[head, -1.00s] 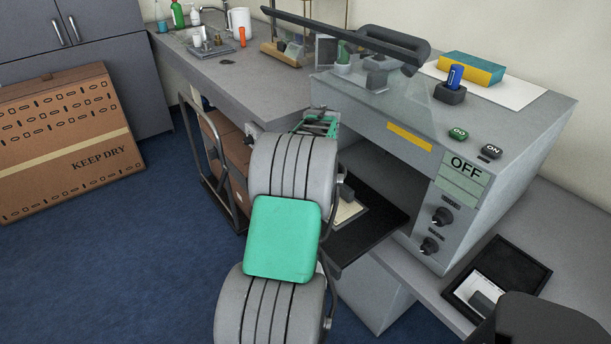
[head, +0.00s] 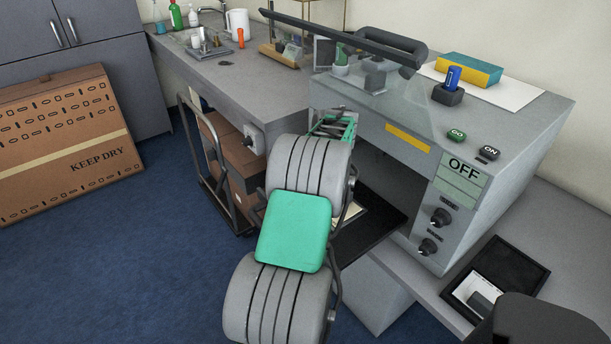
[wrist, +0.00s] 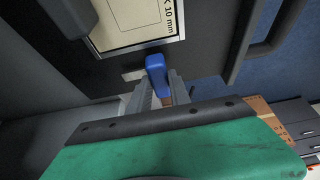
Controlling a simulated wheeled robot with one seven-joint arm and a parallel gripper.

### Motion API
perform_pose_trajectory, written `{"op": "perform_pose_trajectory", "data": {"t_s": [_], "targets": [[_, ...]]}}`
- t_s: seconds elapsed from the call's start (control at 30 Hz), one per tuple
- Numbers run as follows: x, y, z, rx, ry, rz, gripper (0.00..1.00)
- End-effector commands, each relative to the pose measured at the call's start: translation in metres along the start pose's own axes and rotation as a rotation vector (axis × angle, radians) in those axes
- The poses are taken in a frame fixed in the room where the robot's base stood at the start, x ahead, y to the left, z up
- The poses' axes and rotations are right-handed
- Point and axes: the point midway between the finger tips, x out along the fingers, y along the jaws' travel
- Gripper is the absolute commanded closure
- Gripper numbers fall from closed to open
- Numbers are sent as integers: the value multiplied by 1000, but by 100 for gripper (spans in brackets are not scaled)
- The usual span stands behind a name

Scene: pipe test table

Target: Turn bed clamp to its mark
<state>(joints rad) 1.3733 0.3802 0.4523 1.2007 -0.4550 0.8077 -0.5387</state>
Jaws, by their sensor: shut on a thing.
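The bed clamp appears as a blue handle (wrist: 157,76) in the wrist view, at the edge of a dark bed, close to a framed pale plate (wrist: 135,22) lettered "10 mm". My gripper (wrist: 159,92) is shut on this blue handle, one grey finger on each side. A small pale patch (wrist: 133,75) lies just left of the handle; I cannot tell whether it is the mark. In the head view the dark bed (head: 374,232) juts out of the grey machine, and my arm hides the clamp and fingertips.
The grey machine (head: 400,165) has a clear raised shield, an "OFF" panel (head: 464,168) and two knobs. A handled metal frame (head: 203,160) and brown boxes stand left of my arm. A black tray (head: 497,280) lies at right.

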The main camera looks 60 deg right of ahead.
Motion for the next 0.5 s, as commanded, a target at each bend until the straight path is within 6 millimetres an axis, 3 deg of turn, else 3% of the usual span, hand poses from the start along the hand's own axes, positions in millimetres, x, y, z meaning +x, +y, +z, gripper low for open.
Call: {"op": "perform_pose_trajectory", "data": {"t_s": [0.13,0.17,0.4,0.5], "targets": [[0,0,1,0,-3,-1,100],[0,0,1,0,-3,-1,74],[0,0,0,0,-1,-1,55],[0,-1,0,0,-1,-1,55]]}}
